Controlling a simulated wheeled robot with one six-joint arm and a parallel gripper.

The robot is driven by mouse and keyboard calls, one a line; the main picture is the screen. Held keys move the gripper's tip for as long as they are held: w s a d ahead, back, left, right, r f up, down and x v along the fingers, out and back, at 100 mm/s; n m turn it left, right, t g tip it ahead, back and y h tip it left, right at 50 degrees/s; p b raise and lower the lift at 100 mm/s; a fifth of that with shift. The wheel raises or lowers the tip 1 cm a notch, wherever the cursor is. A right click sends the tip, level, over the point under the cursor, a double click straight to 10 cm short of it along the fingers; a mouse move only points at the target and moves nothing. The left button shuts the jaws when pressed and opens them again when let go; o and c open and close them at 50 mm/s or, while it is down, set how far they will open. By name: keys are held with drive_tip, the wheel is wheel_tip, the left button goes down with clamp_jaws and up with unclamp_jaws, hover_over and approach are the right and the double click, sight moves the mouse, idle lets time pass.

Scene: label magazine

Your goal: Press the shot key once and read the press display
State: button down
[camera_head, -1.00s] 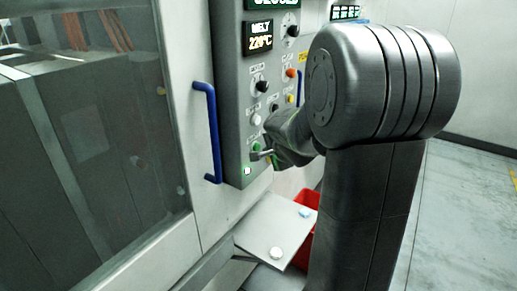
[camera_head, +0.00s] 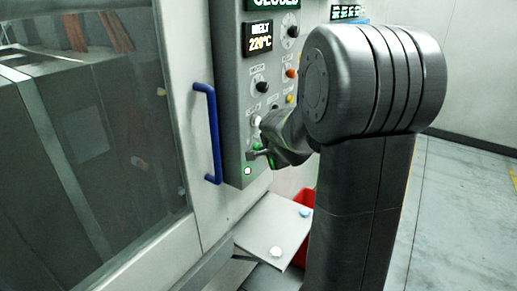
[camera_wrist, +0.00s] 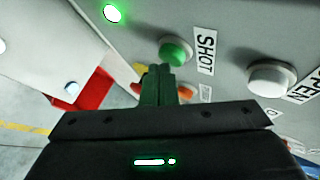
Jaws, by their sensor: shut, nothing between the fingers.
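The green shot key (camera_wrist: 175,52) sits beside the SHOT label (camera_wrist: 205,52) on the grey panel in the wrist view. My gripper (camera_wrist: 157,72) is shut and empty, with its fingertips just below the key in the picture; I cannot tell whether they touch it. In the head view my gripper (camera_head: 258,153) is at the lower panel and the key there is mostly hidden. An upper display (camera_head: 272,4), cut off by the frame edge, reads CLOSED. The display below it (camera_head: 258,39) reads MELT 220°C. A small green display (camera_head: 346,13) at the top right is unreadable.
A white key (camera_wrist: 270,78) marked OPEN is right of the shot key. A lit lamp (camera_wrist: 113,13) is left of it. A blue handle (camera_head: 211,130) stands left of the panel. A sloping plate (camera_head: 262,232) and red bin (camera_head: 306,197) are below.

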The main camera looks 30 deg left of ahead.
drive_tip(key=shift+a, duration=0.3)
idle(0.5)
drive_tip(key=shift+d+b, duration=0.4)
drive_tip(key=shift+d, duration=0.45)
drive_tip(key=d+b, duration=0.2)
drive_tip(key=d, duration=0.1)
drive_tip(key=d+b, duration=0.1)
drive_tip(key=d, duration=0.1)
drive_tip(key=shift+s, duration=0.25)
drive_tip(key=shift+a, duration=0.15)
